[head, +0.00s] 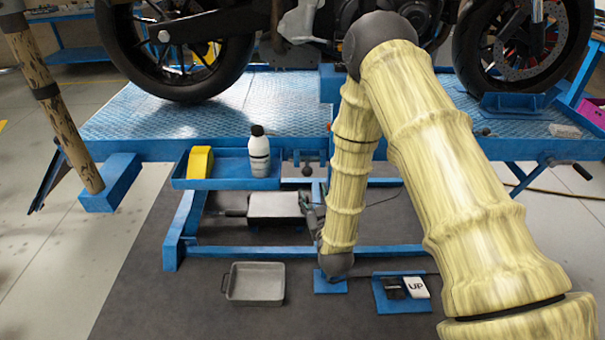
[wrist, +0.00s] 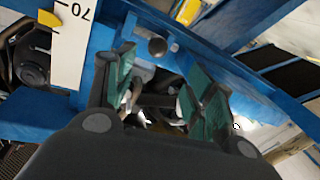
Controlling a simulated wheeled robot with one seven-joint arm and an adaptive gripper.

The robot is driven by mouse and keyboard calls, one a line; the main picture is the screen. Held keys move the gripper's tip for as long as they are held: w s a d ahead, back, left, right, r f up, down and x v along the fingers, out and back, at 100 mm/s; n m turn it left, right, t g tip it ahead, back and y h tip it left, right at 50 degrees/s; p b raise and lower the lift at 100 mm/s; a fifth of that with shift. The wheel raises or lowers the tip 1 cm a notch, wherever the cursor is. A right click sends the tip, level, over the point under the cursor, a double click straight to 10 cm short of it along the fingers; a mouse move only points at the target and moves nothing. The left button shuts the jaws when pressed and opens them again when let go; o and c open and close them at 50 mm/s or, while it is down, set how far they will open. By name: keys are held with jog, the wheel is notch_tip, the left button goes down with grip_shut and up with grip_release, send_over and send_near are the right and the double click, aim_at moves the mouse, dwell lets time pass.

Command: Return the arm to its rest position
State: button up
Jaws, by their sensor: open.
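My gripper (wrist: 168,88) shows in the wrist view with its two green-padded fingers apart and nothing held between them. Behind the fingers are blue lift framing and blurred metal parts. In the head view my arm (head: 455,170) rises from the lower right to a dark elbow in front of the motorcycle. My forearm (head: 349,175) then hangs down in front of the blue lift to a dark wrist joint (head: 337,265). The gripper is mostly hidden there; dark grey parts left of the forearm may belong to it.
A motorcycle (head: 175,60) stands on the blue lift platform (head: 185,118). A blue side tray (head: 222,183) holds a white bottle (head: 259,152) and a yellow block (head: 200,162). A grey pan (head: 255,283) and a blue tray (head: 385,305) with small cards lie on the dark mat.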

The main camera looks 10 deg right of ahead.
jog(key=s+f+m+g+p, duration=0.1)
jog(key=s+f+g+p, duration=0.2)
jog(key=s+f+g, duration=0.5)
jog(key=s+f+g+p, duration=0.25)
jog(key=s+f, duration=0.45)
jog(key=s, duration=0.5)
jog(key=s+d+f+m+g+p, duration=0.1)
jog(key=s+g+p, duration=0.3)
jog(key=s, duration=2)
jog(key=d+g, duration=0.1)
jog(key=g, duration=0.2)
jog(key=shift+s+y, duration=0.25)
jog(key=shift+y, duration=0.15)
